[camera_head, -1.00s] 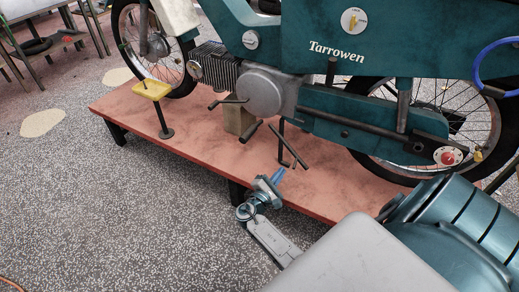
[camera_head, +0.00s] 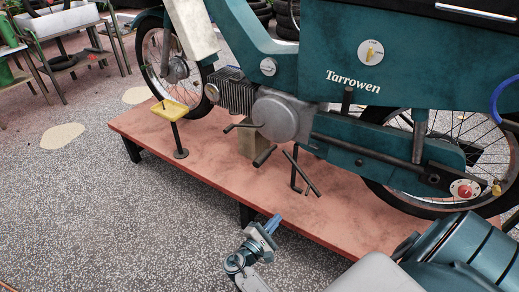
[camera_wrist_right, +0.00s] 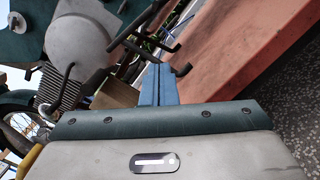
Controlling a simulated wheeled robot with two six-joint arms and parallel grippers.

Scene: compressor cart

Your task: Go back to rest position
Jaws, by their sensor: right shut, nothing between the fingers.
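My right gripper (camera_head: 273,222) is at the lower middle of the head view, at the near edge of the red platform. Its blue fingers are together with nothing between them; they also show in the right wrist view (camera_wrist_right: 158,84). It is apart from the motorbike and its levers. My left gripper is not in view.
A teal motorbike marked Tarrowen (camera_head: 345,115) stands on the low red platform (camera_head: 215,185). A yellow tray on a post (camera_head: 169,108) stands at the platform's left. Pedals and levers (camera_head: 302,175) stick out toward me.

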